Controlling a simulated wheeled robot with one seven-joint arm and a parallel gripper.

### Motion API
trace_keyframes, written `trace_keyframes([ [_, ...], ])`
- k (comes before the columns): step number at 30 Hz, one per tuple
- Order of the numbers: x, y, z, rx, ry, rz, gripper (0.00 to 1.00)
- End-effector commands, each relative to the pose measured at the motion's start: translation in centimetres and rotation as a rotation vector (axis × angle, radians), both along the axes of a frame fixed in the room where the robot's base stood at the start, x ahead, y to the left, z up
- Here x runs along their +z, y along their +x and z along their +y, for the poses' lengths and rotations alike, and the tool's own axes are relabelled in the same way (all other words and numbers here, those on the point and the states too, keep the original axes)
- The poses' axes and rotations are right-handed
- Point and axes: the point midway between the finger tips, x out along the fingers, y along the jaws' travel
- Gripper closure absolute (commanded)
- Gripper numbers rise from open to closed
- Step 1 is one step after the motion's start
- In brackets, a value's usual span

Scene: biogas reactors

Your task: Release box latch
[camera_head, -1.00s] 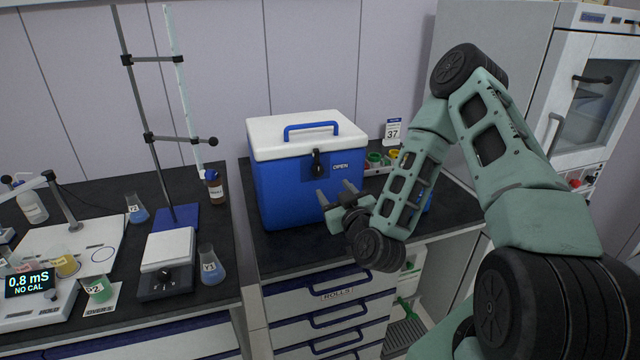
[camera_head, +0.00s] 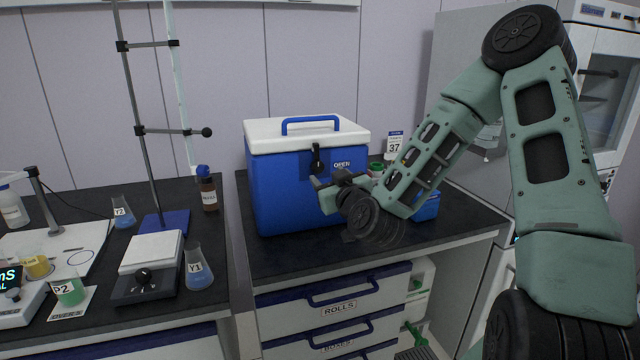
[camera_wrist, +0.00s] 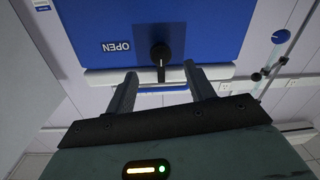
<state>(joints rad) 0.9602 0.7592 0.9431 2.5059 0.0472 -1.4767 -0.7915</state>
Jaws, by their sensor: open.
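A blue cool box (camera_head: 283,196) with a white lid (camera_head: 305,133) and a blue handle stands on the black bench. Its black latch (camera_head: 317,158) is on the front near the lid, beside the word OPEN. My gripper (camera_head: 322,187) is open and empty in front of the box, just below the latch in the head view. In the wrist view the blue box front (camera_wrist: 215,32) shows upside down. There the latch (camera_wrist: 161,58) lies ahead, between the lines of the two fingers of my gripper (camera_wrist: 160,80). I see no contact between fingers and latch.
A retort stand (camera_head: 150,130), a brown bottle (camera_head: 207,188), a flask marked Y1 (camera_head: 198,270) and a white-topped device (camera_head: 150,252) stand on the left bench. A card marked 37 (camera_head: 394,145) and small coloured cups are behind my arm. Drawers (camera_head: 335,300) lie below the box.

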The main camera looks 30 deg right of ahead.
Motion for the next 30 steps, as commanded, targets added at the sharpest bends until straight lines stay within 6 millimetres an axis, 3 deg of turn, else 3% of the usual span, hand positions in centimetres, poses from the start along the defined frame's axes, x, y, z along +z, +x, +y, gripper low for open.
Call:
trace_keyframes([
  [12, 0.0, 5.2, -1.1, 0.002, 0.002, 0.001, 0.46],
  [24, 0.0, 6.0, -1.3, 0.003, -0.001, 0.002, 0.46],
  [25, 0.0, 6.0, -1.3, 0.003, -0.001, 0.002, 0.49],
  [30, 0.0, 6.0, -1.3, 0.003, -0.001, 0.002, 0.91],
])
